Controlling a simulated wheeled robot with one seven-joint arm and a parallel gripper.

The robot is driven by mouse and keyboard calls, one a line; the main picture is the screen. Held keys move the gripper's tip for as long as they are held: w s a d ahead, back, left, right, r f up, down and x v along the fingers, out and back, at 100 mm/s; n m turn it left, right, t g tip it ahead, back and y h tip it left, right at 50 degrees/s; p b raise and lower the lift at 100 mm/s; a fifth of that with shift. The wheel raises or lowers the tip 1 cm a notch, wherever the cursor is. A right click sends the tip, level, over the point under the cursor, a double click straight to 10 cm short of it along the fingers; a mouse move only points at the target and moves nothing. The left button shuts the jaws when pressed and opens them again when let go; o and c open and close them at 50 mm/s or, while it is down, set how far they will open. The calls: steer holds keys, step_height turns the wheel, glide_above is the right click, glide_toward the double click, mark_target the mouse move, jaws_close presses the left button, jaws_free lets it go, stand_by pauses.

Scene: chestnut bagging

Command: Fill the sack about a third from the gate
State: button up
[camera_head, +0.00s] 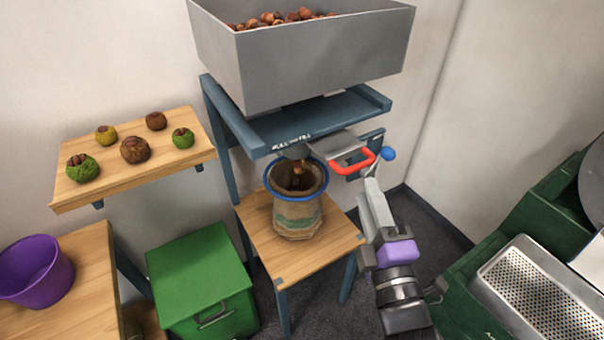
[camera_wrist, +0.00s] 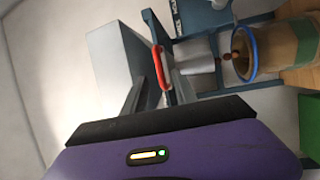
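The sack (camera_head: 298,215), tan with a blue rim, stands upright under the chute of the hopper (camera_head: 310,60). Brown chestnuts (camera_head: 297,168) are at its mouth below the chute; the wrist view shows a few in mid-air (camera_wrist: 235,56) between chute and sack (camera_wrist: 290,48). The metal gate plate (camera_head: 332,145) sticks out to the right, with a red handle (camera_head: 352,164) on its end. My gripper (camera_head: 370,183) is at the handle, its fingers closed about it; the handle also shows between the fingers in the wrist view (camera_wrist: 160,68). The fill level inside is too dark to tell.
The sack stands on a small wooden stand (camera_head: 258,245). A blue knob (camera_head: 388,154) is beside the handle. A shelf (camera_head: 120,185) with several burrs and chestnuts, a green box (camera_head: 200,280) and a purple bucket (camera_head: 38,268) are left. A green machine (camera_head: 530,215) is right.

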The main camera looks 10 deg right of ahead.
mark_target(359, 163)
steer(key=w+p, duration=0.2)
steer(key=w+r+p, duration=0.1)
steer(key=w+p, duration=0.1)
steer(key=w, duration=0.1)
steer(key=w+p, duration=0.2)
steer(key=shift+w+d+r, duration=0.15)
steer(key=shift+w+d, duration=0.1)
steer(key=shift+w, duration=0.1)
stand_by(0.4)
jaws_close()
stand_by(1.2)
